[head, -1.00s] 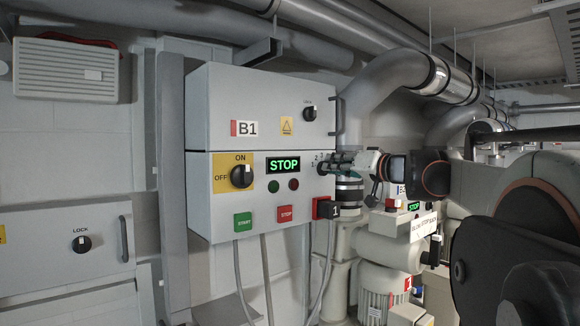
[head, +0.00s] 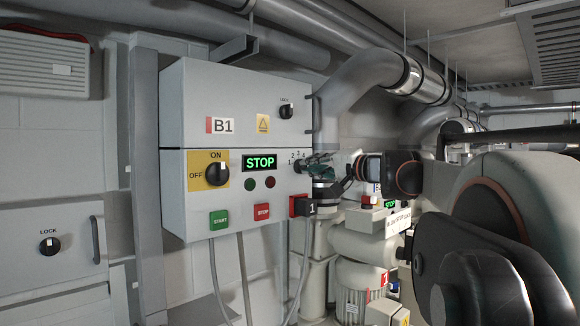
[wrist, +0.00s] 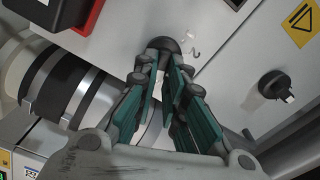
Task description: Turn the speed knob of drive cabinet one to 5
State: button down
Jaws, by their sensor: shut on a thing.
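Cabinet B1 (head: 235,130) is a grey wall box with a green STOP display (head: 260,162). Its speed knob (wrist: 163,44) is dark and round in the wrist view, on the cabinet face, with a printed 2 beside it. My gripper (wrist: 161,66) has its green-padded fingers closed on the knob. In the head view, my gripper (head: 318,166) is at the right of the cabinet front, beside the scale digits 1 to 4 (head: 297,157). The fingers hide the knob there, and I cannot read its pointer.
The cabinet carries an ON/OFF switch (head: 217,174), a green START button (head: 219,220), a red STOP button (head: 262,212) and a red-and-black switch (head: 301,206). A large grey pipe (head: 345,95) runs behind my gripper. Another blower (head: 365,245) stands at the lower right.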

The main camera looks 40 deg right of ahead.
dwell(0.3)
jog(key=c, duration=1.7)
grip_release()
jog(key=shift+o, duration=0.2)
jog(key=shift+d, duration=0.1)
